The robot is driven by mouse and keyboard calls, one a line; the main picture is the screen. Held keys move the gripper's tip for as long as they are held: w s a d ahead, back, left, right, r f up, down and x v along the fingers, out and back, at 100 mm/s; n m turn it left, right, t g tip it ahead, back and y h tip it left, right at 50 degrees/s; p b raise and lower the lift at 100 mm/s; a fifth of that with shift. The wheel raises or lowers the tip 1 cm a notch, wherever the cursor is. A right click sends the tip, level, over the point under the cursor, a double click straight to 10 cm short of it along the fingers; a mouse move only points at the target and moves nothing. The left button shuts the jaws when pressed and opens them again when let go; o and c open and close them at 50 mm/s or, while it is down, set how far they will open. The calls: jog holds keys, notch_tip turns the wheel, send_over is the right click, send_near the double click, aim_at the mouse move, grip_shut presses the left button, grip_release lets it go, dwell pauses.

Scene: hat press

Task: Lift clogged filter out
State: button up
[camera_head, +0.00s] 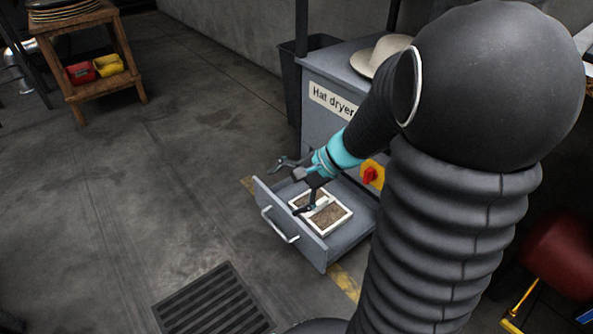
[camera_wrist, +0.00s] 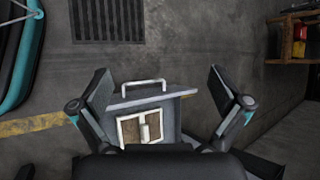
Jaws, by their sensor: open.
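The clogged filter (camera_head: 331,219) is a white-framed panel with brown, dirty-looking mesh. It lies in the pulled-out drawer (camera_head: 319,248) of the hat dryer, and a pale grip bar crosses its middle. In the wrist view the filter (camera_wrist: 129,130) shows below and between my fingers, its lower part hidden by my gripper's body. My gripper (camera_head: 294,187) is open and empty, with its fingers spread above the drawer. In the wrist view my gripper (camera_wrist: 160,90) has one finger on each side of the drawer, apart from the filter.
The hat dryer (camera_head: 322,128) has a red switch (camera_head: 370,175) on a yellow plate beside the drawer, and a pale hat (camera_head: 380,54) on top. A floor grate (camera_head: 212,303) lies in front. A wooden stand (camera_head: 92,85) is at back left. The floor left of the drawer is clear.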

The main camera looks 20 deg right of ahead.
jog(key=w+d+f+m+t+y+b, duration=0.1)
jog(key=w+d+f+m+t, duration=0.2)
jog(key=w+d+f+m, duration=0.4)
jog(key=m+t+h+b, duration=0.3)
jog(key=m+t+h, duration=0.3)
jog(key=m, duration=0.7)
send_near(323, 203)
jog(key=shift+t+y, duration=0.3)
jog(key=shift+y, duration=0.4)
jog(key=w+f, duration=0.1)
jog(key=w, duration=0.1)
jog(key=w+f, duration=0.1)
jog(key=w, duration=0.1)
jog(key=shift+a+f+b, duration=0.25)
jog(key=shift+f+b, duration=0.05)
jog(key=shift+b, duration=0.05)
jog(key=shift+a+b+x, duration=0.2)
jog(key=shift+b+x, duration=0.2)
jog(key=shift+x, duration=2.9)
jog(key=shift+r, duration=0.1)
jog(key=c, duration=1.4)
